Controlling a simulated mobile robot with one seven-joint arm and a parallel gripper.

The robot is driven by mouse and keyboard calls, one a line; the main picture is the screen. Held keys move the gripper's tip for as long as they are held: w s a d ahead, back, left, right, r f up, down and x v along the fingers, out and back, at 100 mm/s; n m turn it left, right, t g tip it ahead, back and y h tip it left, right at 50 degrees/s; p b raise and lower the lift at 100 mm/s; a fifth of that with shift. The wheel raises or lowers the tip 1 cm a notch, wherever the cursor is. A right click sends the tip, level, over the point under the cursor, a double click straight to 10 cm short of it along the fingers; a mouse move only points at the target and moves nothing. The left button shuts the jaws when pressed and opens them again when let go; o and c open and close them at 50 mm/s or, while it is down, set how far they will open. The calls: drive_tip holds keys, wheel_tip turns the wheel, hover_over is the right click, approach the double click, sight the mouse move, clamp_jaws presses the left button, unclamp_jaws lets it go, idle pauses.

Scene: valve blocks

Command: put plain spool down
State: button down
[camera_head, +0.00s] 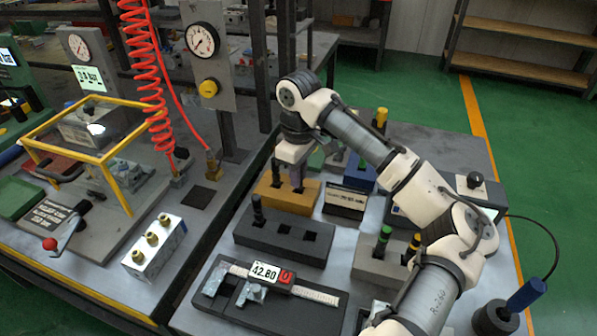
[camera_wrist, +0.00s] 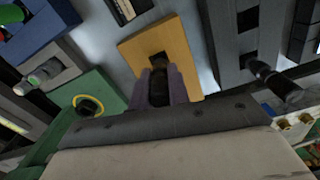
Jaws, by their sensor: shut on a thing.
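My gripper (camera_head: 297,178) points down over the orange block (camera_head: 271,200) on the grey table. In the wrist view, the purple fingers of my gripper (camera_wrist: 160,88) are shut on a dark plain spool (camera_wrist: 158,90). The spool stands between the fingers, over the orange block (camera_wrist: 186,50), near a dark square hole. I cannot tell whether its lower end is inside the block. In the head view the fingers hide the spool.
A dark grey block (camera_head: 284,244) with a black spool (camera_head: 257,211) stands in front of the orange block. A grey block (camera_head: 375,268) holds green-banded and yellow-banded spools. A caliper tray (camera_head: 240,310) lies near the front. A small labelled box (camera_head: 345,200) stands close on the right.

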drive_tip(key=c, duration=1.3)
unclamp_jaws()
drive_tip(key=shift+c, duration=0.2)
wheel_tip(320, 180, up, 12)
drive_tip(key=shift+r, duration=0.1)
